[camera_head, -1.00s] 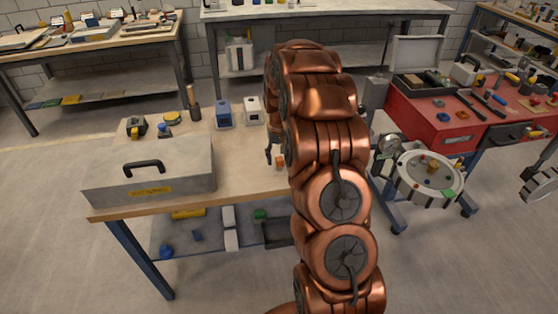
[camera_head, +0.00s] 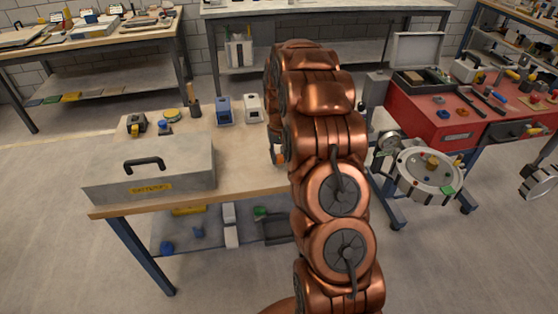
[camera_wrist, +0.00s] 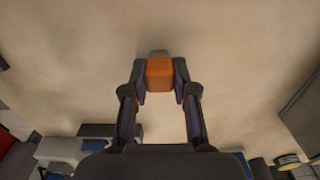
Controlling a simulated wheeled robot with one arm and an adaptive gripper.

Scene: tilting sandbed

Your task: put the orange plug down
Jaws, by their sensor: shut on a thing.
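The orange plug (camera_wrist: 160,74) is a small block seen between the fingertips in the wrist view. My gripper (camera_wrist: 160,82) is shut on it, with one finger against each side. The pale wooden bench top (camera_wrist: 70,60) lies beneath. I cannot tell whether the plug touches the bench or hangs just above it. In the head view my copper arm hides most of the gripper, which shows only partly at the arm's left edge over the bench (camera_head: 240,170).
A grey metal case (camera_head: 150,175) stands at the bench's front left. A blue box (camera_head: 224,110) and a white box (camera_head: 253,108) stand at the back. A round tray (camera_head: 410,180) is right of my arm, near a red tool cart (camera_head: 435,125). Bench between case and arm is clear.

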